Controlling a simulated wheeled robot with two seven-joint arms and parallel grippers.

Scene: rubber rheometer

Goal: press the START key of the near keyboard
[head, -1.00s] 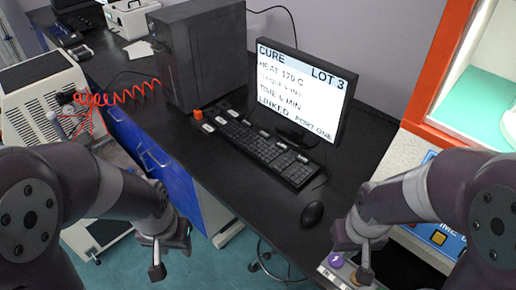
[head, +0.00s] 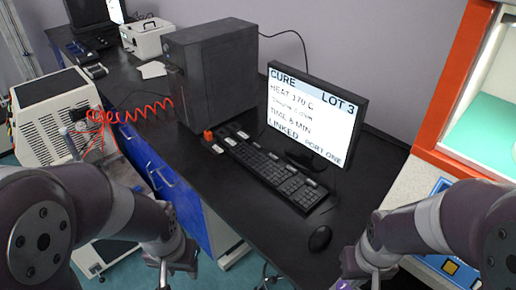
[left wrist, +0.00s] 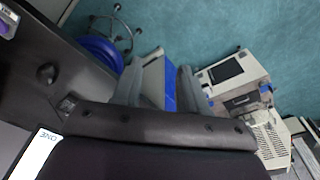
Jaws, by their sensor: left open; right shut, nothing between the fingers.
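The near keyboard (head: 270,172) is black and lies on the black desk (head: 225,194), in front of the monitor. Its key lettering is too small to read, so I cannot pick out the START key. My left gripper (head: 172,279) is low in the head view, off the desk's front side and well short of the keyboard. It is open and empty; its two fingers (left wrist: 159,90) stand apart in the left wrist view. My right gripper (head: 366,275) is shut and empty at the bottom edge, right of the mouse; its tips are partly cut off.
The monitor (head: 312,112) reads CURE LOT 3. A black tower (head: 212,82), an orange-red block (head: 208,136) and a mouse (head: 320,238) stand around the keyboard. A white machine with a red coiled cord (head: 145,110) is left. An orange-framed cabinet (head: 455,90) is right.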

